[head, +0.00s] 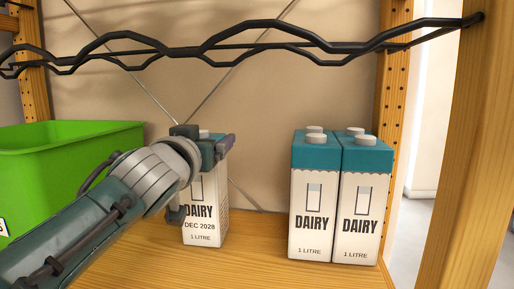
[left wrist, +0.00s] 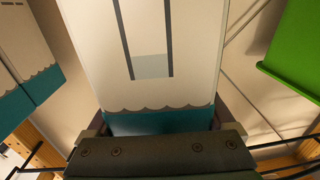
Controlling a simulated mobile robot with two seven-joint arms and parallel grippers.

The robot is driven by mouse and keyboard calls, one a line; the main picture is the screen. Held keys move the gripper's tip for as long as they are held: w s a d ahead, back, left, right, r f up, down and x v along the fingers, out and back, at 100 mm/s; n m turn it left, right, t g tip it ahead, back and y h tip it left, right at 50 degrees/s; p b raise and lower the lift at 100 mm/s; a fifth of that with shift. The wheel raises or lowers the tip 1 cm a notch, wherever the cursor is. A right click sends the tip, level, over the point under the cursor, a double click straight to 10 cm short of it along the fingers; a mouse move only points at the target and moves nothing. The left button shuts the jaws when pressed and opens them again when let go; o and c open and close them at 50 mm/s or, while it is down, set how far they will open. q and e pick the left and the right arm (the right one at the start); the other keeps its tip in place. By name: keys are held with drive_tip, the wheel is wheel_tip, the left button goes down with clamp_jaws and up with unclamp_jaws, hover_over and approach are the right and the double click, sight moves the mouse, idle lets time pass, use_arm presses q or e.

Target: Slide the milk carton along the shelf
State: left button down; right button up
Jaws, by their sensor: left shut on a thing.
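A white milk carton (head: 205,222) with a teal top and the word DAIRY stands upright on the wooden shelf (head: 265,262), left of centre. My left gripper (head: 208,146) is shut on the upper part of this carton, and my arm hides some of its front and top. In the left wrist view the carton (left wrist: 150,55) fills the middle, its teal band (left wrist: 158,123) between the fingers of my gripper (left wrist: 160,130). My right gripper is not in view.
Several similar cartons stand as a group (head: 335,200) to the right, with a clear gap of shelf between. A green bin (head: 75,175) stands at the left. A black wavy rail (head: 240,48) crosses above. A wooden post (head: 466,160) stands at the right.

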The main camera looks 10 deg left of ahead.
use_arm(q)
drive_tip(key=shift+w+f+b, duration=0.2)
drive_tip(key=shift+w+b, duration=0.1)
drive_tip(key=shift+w, duration=0.25)
unclamp_jaws()
drive_tip(key=shift+r, duration=0.1)
drive_tip(key=shift+s, duration=0.1)
